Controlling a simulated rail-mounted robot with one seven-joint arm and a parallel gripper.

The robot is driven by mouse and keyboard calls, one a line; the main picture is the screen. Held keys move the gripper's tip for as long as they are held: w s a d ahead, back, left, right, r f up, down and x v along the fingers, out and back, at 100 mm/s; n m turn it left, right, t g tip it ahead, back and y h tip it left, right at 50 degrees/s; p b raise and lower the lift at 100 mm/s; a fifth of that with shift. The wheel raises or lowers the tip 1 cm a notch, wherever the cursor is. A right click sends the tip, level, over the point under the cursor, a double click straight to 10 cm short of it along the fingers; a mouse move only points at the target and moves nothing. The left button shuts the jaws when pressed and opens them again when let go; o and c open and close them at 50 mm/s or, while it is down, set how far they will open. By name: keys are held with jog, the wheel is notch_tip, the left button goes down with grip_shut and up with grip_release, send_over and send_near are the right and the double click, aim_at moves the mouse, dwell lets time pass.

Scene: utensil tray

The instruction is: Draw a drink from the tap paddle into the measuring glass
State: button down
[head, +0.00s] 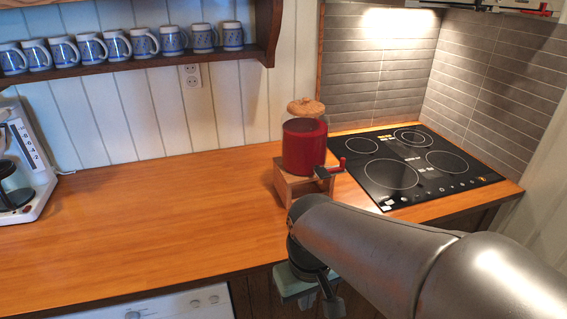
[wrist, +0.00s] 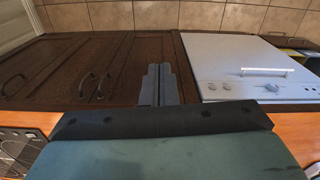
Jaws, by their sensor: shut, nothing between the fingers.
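A drink dispenser (head: 304,145) with a red-filled clear body and a cork-like lid stands on a small wooden stand. Its dark tap (head: 323,172) with a red paddle handle (head: 338,166) points to the right front. I see no measuring glass in either view; my arm covers part of the counter. My gripper (head: 333,308) hangs in front of the counter edge, below and apart from the tap. In the wrist view the two fingers (wrist: 160,72) are together and empty, in front of dark cabinet doors.
A black cooktop (head: 470,178) lies right of the dispenser. The wooden counter (head: 150,215) is clear to the left, up to a coffee maker (head: 38,165). Several blue-and-white mugs (head: 145,42) line a wall shelf (head: 110,66). A white appliance (wrist: 240,70) is below the counter.

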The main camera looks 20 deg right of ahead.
jog(key=w+d+r+n+p, duration=0.1)
jog(key=w+d+r+n, duration=0.25)
jog(key=w+r, duration=0.45)
jog(key=w+d+r+n+p, duration=0.15)
jog(key=w+r+n, duration=0.35)
jog(key=w, duration=0.5)
notch_tip(320, 180, up, 8)
jog(key=r+n, duration=0.1)
jog(key=n, duration=0.8)
send_over(324, 174)
jog(key=shift+f+g+p, duration=0.25)
jog(key=shift+g+p, duration=0.05)
jog(key=shift+p, duration=0.05)
notch_tip(324, 174, down, 14)
jog(key=shift+f+p, duration=0.1)
jog(key=shift+p, duration=0.35)
